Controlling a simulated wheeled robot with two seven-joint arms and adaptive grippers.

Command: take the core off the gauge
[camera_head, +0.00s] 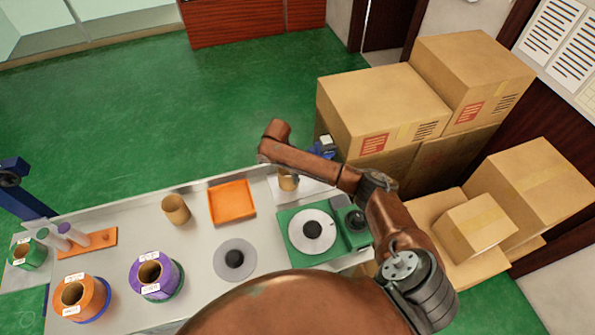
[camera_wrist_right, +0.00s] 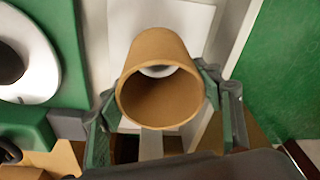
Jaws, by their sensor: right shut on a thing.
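A brown cardboard core (camera_head: 288,180) stands at a white plate (camera_head: 316,188) at the back right of the table. In the right wrist view my right gripper (camera_wrist_right: 157,88) has one finger on each side of the core (camera_wrist_right: 185,108) and is shut on it. Through the core's open end a pale rounded surface shows; I cannot tell whether it is part of the gauge, or whether the core is still around it. In the head view my right arm hides much of the area near the core. My left gripper is not in view.
A green machine with a white disc (camera_head: 312,231) stands just in front of the core. An orange tray (camera_head: 231,202), another core (camera_head: 176,209) and a grey disc (camera_head: 235,259) are to the left. Cardboard boxes (camera_head: 382,108) stand behind on the right. Wound rolls (camera_head: 155,275) stand at the front left.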

